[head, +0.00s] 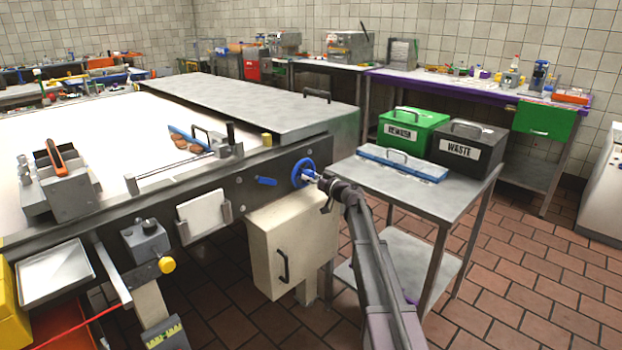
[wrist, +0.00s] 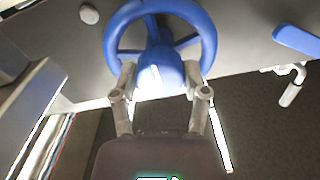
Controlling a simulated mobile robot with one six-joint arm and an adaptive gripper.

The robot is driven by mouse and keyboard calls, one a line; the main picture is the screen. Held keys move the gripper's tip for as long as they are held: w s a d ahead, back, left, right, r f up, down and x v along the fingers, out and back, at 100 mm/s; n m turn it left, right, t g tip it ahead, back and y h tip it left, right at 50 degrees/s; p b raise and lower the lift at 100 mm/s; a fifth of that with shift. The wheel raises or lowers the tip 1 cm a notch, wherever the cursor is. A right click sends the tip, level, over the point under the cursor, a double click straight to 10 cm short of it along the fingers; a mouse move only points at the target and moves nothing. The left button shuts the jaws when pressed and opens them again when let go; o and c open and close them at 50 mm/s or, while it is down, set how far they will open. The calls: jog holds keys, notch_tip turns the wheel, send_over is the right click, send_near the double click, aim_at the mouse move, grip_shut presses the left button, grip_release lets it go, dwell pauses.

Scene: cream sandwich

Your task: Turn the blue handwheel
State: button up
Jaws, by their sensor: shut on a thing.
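The blue handwheel (head: 304,172) is mounted on the dark side rail of the conveyor machine in the head view. In the wrist view the handwheel (wrist: 207,33) fills the top middle, with its rim, spokes and round blue hub in sight. My gripper (head: 322,181) reaches it from the front right. In the wrist view my gripper (wrist: 160,80) has one finger on each side of the hub and is shut on it. The top of the rim is cut off by the wrist picture's edge.
A cream box (head: 290,245) hangs below. A steel table (head: 400,179) with a green bin (head: 411,128) and a black waste bin (head: 470,147) stands close to the right of my arm.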

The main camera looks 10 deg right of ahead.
jog(key=shift+w, duration=0.1)
jog(key=m, duration=0.7)
jog(key=shift+a, duration=0.1)
jog(key=m, duration=0.7)
jog(key=shift+r+m, duration=0.1)
jog(key=shift+m, duration=0.2)
jog(key=m, duration=1.5)
